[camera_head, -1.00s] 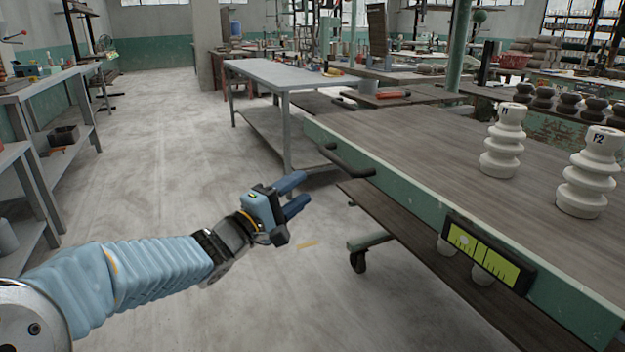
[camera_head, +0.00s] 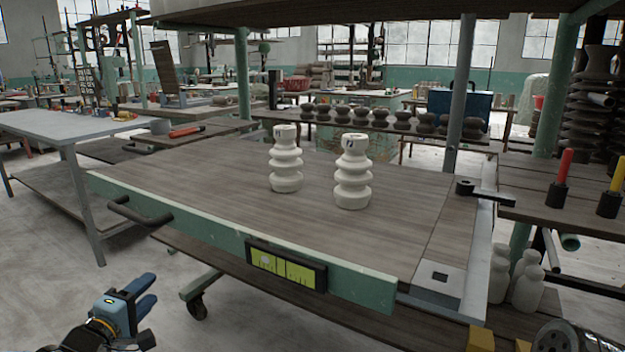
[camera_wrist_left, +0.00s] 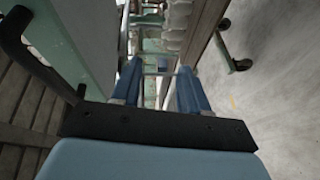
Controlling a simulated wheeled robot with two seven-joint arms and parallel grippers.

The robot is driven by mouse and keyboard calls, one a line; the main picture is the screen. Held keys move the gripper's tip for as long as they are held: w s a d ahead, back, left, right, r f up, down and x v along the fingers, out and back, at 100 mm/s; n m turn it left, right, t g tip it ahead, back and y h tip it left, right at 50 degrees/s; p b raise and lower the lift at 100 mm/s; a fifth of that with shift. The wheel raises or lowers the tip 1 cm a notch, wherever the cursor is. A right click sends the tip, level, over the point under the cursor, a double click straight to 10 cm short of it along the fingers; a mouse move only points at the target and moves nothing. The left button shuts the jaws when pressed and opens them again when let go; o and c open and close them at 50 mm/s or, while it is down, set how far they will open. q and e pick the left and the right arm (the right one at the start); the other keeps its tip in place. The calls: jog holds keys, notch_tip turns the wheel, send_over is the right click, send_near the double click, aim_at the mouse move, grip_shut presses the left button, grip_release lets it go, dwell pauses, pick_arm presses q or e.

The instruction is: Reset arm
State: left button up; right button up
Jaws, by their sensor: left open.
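My left gripper (camera_head: 143,293) is at the lower left of the head view, over the floor and in front of the workbench. Its two blue fingers are open with nothing between them. The left wrist view also shows the open fingers (camera_wrist_left: 159,88), with the bench edge and floor beyond. Two white ribbed insulators, one at left (camera_head: 286,160) and one at right (camera_head: 353,172), stand upright on the bench top, well away from the gripper. My right gripper is not in view.
The wheeled workbench (camera_head: 215,190) has a dark handle (camera_head: 140,214) and a yellow-green gauge (camera_head: 287,268) on its front edge. A grey table (camera_head: 60,124) stands at left. Dark insulators (camera_head: 385,118) line a bench behind. Floor around the left gripper is clear.

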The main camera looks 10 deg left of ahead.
pick_arm(q)
jog(key=d+f+m+g+h, duration=0.1)
jog(key=d+f+m+g, duration=0.15)
jog(key=d+f, duration=0.45)
jog(key=d+f+m+g+h, duration=0.1)
jog(key=d+f+m+g, duration=0.15)
jog(key=f, duration=0.85)
jog(key=d+f+m+g, duration=0.25)
jog(key=d+f, duration=0.25)
jog(key=f, duration=0.4)
jog(key=s+d+f+m+g+h, duration=0.2)
jog(key=s+d+f+m+g, duration=0.5)
jog(key=s+d+f, duration=0.7)
jog(key=shift+s+d+f+g, duration=0.25)
jog(key=shift+s+f+g, duration=0.5)
jog(key=shift+s, duration=0.15)
